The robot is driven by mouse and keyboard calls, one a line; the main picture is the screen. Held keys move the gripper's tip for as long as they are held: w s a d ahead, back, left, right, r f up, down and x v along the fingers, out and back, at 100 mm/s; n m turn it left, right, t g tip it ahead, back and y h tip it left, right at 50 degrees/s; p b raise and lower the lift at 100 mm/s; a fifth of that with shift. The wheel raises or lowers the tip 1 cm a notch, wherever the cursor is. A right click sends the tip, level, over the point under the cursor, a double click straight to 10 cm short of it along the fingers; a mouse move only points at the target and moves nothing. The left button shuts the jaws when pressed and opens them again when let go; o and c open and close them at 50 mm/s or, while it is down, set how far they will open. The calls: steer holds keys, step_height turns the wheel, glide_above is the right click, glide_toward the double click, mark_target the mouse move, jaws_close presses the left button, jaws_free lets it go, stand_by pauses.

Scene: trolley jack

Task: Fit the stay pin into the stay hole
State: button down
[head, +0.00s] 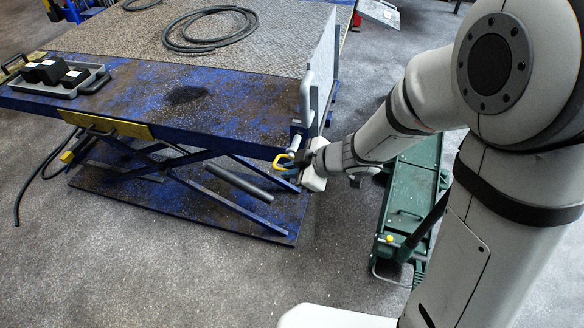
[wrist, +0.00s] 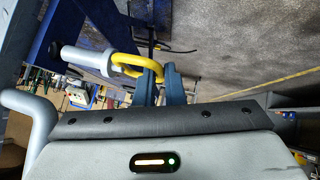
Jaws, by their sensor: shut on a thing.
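My gripper (wrist: 158,80) is shut on the yellow ring handle of the stay pin (wrist: 88,60). The pin is a light grey rod that points left in the wrist view, with its far end in plain sight beside the blue table edge. In the head view the yellow ring (head: 282,161) shows at the near right corner of the blue lift table (head: 215,105), with my gripper (head: 298,162) just right of it.
An upright grey plate (head: 322,70) with a handle (head: 305,97) stands at the table's right end, close to my gripper. A green trolley jack (head: 410,195) stands on the floor at right. A tray (head: 62,88) with black blocks and a coiled hose (head: 210,28) lie on the table.

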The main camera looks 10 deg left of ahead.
steer(key=shift+w+d+p, duration=0.2)
steer(key=shift+w+p, duration=1.35)
steer(key=shift+w, duration=1.2)
steer(key=shift+w, duration=0.35)
steer(key=shift+w+p, duration=0.45)
steer(key=shift+p, duration=0.1)
steer(key=c, duration=1.4)
jaws_free()
steer(key=shift+c, duration=0.2)
steer(key=p+v, duration=0.2)
steer(key=v, duration=0.6)
steer(key=shift+f, duration=0.1)
